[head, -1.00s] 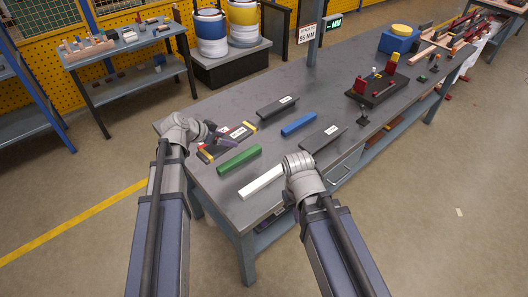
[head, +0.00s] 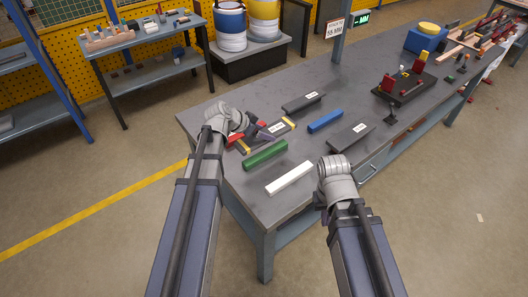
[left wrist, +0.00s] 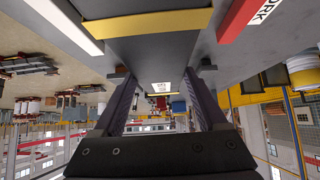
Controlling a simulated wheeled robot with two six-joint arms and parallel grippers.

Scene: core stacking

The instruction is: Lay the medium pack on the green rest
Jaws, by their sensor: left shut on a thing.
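My left gripper (head: 262,134) is at the near left of the bench, at a work spot with yellow end bands and a white label (head: 277,128). In the left wrist view its fingers (left wrist: 163,72) are shut on a dark grey pack (left wrist: 160,50); its size is hard to tell. A green bar, the green rest (head: 265,155), lies bare just in front of it. Two dark labelled pieces lie further off, one at the back (head: 305,103) and one at right (head: 350,138). My right gripper (head: 335,168) is by the front edge, its fingers hidden.
A blue bar (head: 325,121) and a white bar (head: 290,177) lie on the grey bench (head: 225,95). A dark stand with red blocks (head: 403,88) and a blue box with a yellow top (head: 427,38) are further right.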

